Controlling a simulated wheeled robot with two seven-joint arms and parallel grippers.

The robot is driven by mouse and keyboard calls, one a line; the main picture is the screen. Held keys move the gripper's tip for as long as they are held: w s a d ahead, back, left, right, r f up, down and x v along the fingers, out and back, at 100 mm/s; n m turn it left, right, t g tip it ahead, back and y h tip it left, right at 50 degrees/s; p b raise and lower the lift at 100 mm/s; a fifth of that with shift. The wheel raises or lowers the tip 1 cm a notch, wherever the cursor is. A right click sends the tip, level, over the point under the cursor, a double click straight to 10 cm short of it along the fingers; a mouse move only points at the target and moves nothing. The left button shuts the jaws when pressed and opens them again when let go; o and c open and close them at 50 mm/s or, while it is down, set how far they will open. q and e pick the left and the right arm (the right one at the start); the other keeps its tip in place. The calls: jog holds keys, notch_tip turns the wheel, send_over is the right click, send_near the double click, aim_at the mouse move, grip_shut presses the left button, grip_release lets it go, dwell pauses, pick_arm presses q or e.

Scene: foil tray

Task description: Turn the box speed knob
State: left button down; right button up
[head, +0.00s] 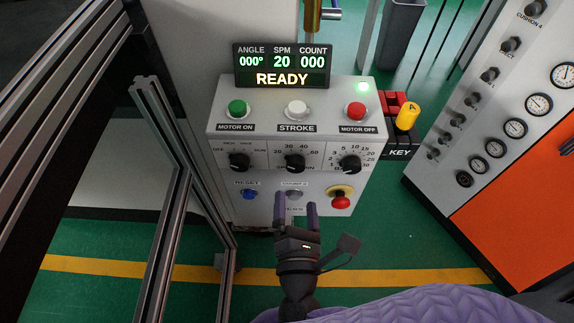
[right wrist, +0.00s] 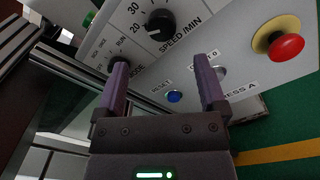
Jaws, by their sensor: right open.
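The box speed knob (head: 295,161) is the black middle knob of three on the grey control box (head: 216,120). In the right wrist view the speed knob (right wrist: 160,23) sits at the top beside "SPEED /MIN", its white mark near the 20. My right gripper (head: 297,203) is open and empty, in front of the box's lower part, below the knob in the head view. In the right wrist view its fingers (right wrist: 160,78) are spread, with the knob beyond their tips. The display (head: 282,66) reads SPM 20 and READY. My left gripper is not in view.
The mode knob (head: 239,161) and another knob (head: 349,162) flank the speed knob. Below are a blue reset button (head: 249,194) and a red emergency button (head: 341,201). A metal frame (head: 165,130) stands at left and a gauge cabinet (head: 480,110) at right.

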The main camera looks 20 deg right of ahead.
aim_at(296, 169)
jog(key=x, duration=0.8)
jog(key=shift+s+f, duration=0.1)
jog(key=shift+b, duration=0.3)
grip_shut()
